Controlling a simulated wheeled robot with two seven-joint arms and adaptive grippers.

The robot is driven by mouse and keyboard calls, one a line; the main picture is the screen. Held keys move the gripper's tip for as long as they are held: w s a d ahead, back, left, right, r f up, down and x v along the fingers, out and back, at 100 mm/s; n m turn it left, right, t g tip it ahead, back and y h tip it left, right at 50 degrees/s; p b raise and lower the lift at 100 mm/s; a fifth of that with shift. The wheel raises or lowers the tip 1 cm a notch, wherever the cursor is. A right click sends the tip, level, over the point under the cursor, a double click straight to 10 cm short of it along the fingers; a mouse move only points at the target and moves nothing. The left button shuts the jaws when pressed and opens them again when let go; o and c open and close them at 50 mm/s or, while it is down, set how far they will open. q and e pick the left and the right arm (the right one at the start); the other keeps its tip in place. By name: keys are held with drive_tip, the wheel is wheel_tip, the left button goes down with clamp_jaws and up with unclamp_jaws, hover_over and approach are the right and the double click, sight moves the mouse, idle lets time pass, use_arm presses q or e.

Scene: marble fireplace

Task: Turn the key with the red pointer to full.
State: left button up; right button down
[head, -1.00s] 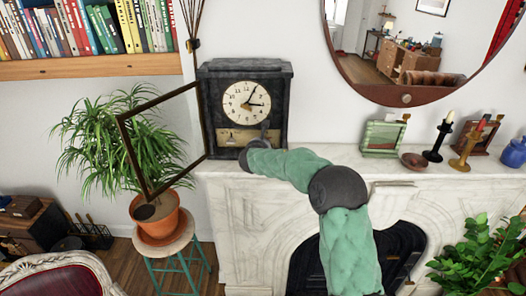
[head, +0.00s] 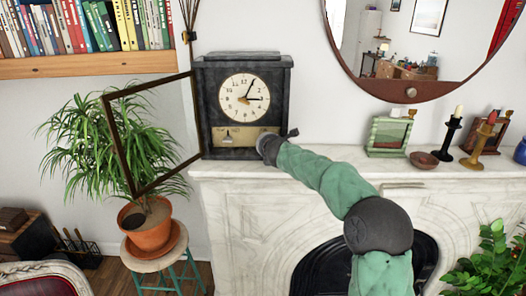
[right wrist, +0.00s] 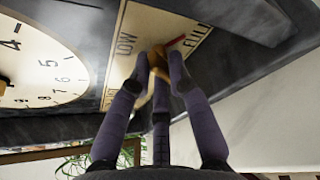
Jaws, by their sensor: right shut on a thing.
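The black mantel clock (head: 242,75) stands on the marble mantel with its brown-framed door (head: 122,150) swung open to the left. Below its white dial is a cream plate (head: 240,134). In the right wrist view the plate (right wrist: 118,68) reads LOW and FULL, and the red pointer (right wrist: 175,42) shows close to FULL. The brass key (right wrist: 160,98) is between the fingers of my right gripper (right wrist: 158,62), which is shut on it. In the head view this gripper (head: 268,146) is at the plate's right end and hides part of it. My left gripper is not in view.
A potted plant (head: 150,225) on a stool stands at the left, behind the open door. A green frame (head: 388,136), a brown bowl (head: 423,160) and candlesticks (head: 447,140) stand along the mantel (head: 320,165) to the right. A round mirror (head: 405,45) hangs above.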

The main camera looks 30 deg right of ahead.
drive_tip(key=m+t+b, duration=0.1)
drive_tip(key=b, duration=0.1)
drive_tip(key=m+y+b, duration=0.1)
drive_tip(key=m+b, duration=0.1)
drive_tip(key=b, duration=0.1)
drive_tip(key=m+t+b, duration=0.1)
drive_tip(key=m+b, duration=0.1)
drive_tip(key=b, duration=0.1)
drive_tip(key=shift+s+d+f+t+y, duration=0.1)
drive_tip(key=shift+d+f+t+y, duration=0.05)
drive_tip(key=shift+f+t+y, duration=0.15)
drive_tip(key=shift+r+m+t+b, duration=0.25)
drive_tip(key=shift+m+t+b, duration=0.15)
drive_tip(key=shift+m+b, duration=0.8)
drive_tip(key=c, duration=1.5)
unclamp_jaws()
drive_tip(key=shift+s, duration=0.1)
drive_tip(key=s+a, duration=0.2)
drive_tip(key=s, duration=0.9)
drive_tip(key=shift+s+r, duration=0.25)
drive_tip(key=shift+r, duration=0.1)
